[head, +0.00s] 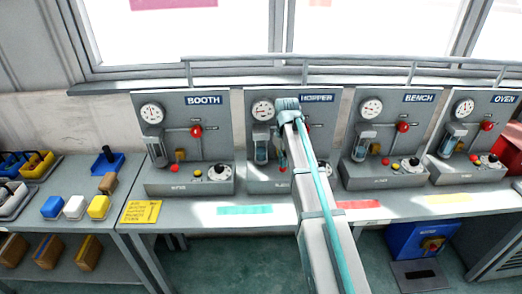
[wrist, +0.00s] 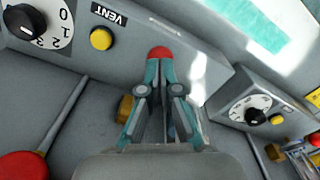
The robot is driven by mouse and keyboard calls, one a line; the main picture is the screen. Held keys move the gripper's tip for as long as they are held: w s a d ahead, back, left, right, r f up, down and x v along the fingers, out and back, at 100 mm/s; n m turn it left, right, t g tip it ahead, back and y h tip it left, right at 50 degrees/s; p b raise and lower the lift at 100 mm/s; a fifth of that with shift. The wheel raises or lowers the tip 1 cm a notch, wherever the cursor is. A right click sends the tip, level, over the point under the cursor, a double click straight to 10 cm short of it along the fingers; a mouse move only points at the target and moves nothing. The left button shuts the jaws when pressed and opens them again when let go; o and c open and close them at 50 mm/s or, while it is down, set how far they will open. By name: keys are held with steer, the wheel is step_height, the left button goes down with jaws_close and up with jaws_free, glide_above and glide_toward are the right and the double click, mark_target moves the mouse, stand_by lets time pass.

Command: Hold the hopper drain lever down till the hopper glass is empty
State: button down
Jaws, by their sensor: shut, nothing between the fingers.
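The HOPPER panel (head: 262,103) stands second from the left in the head view. Its sight glass (head: 261,150) shows left of my arm; its liquid level is too small to read. My gripper shows in the wrist view (wrist: 163,72) with its teal fingers shut and nothing between them. A rounded red knob (wrist: 161,52) sits right at the fingertips; I cannot tell whether they touch it. It may be the drain lever's end, but its stem is hidden by the fingers. In the head view my arm hides the lever area and the fingertips.
In the wrist view a yellow button (wrist: 101,39), VENT label (wrist: 108,14) and black dial (wrist: 25,21) lie left of the fingers. A larger red ball (wrist: 22,166) is at lower left. The BOOTH (head: 205,101) and BENCH (head: 420,98) panels flank the HOPPER panel.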

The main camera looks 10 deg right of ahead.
steer(key=shift+f+b, duration=0.4)
steer(key=shift+f, duration=0.9)
steer(key=shift+r, duration=0.15)
stand_by(0.6)
steer(key=shift+r+p, duration=2.35)
steer(key=shift+r, duration=1.1)
steer(key=shift+s, duration=0.1)
steer(key=s+r+p, duration=0.3)
steer(key=s, duration=0.6)
steer(key=shift+s+a+p, duration=0.35)
steer(key=shift+s+p, duration=0.05)
